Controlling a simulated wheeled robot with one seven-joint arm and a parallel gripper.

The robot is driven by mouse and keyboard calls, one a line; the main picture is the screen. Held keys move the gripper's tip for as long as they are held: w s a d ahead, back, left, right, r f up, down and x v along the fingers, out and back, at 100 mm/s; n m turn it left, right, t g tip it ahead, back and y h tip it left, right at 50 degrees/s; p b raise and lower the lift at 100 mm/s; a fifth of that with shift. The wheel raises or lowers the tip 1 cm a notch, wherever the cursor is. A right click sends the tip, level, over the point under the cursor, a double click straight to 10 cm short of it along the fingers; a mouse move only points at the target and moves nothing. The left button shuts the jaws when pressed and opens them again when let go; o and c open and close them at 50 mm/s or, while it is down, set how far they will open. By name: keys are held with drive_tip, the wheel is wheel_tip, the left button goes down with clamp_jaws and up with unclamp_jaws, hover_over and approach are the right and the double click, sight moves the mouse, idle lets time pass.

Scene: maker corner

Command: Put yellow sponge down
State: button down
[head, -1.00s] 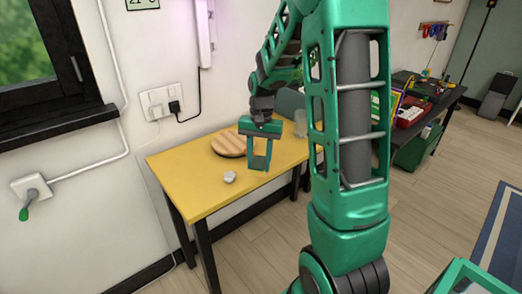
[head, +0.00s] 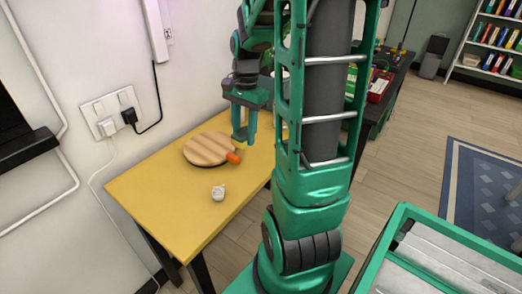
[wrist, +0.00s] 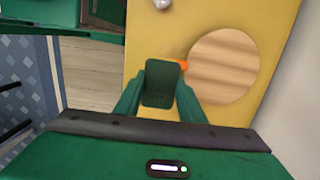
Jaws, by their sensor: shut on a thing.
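My gripper (head: 244,136) hangs over the yellow table (head: 150,192), beside the round wooden board. In the wrist view its fingers (wrist: 160,100) are closed on a block with a dark green, rough-looking face.
The round wooden board (head: 208,149) lies on the table with an orange thing (head: 233,157) at its edge. A small whitish, garlic-like thing (head: 218,193) lies nearer the front. Bare tabletop surrounds it. My arm hides the table's right part.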

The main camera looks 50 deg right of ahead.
hover_over(268, 156)
drive_tip(key=f, duration=0.6)
drive_tip(key=shift+d+f, duration=0.15)
drive_tip(key=shift+d, duration=0.1)
drive_tip(key=shift+f, duration=2)
drive_tip(key=shift+f, duration=0.15)
drive_tip(key=c, duration=1.2)
unclamp_jaws()
drive_tip(key=shift+o, duration=0.2)
wheel_tip(268, 156, up, 12)
drive_tip(key=d, duration=0.1)
drive_tip(key=s+a+r+n, duration=0.1)
drive_tip(key=s+a+n, duration=0.4)
drive_tip(key=s+a, duration=0.2)
drive_tip(key=s+a+n+h, duration=0.1)
drive_tip(key=s+a+n, duration=0.4)
drive_tip(key=a, duration=0.6)
drive_tip(key=shift+s+r+n, duration=0.4)
drive_tip(key=shift+s, duration=0.45)
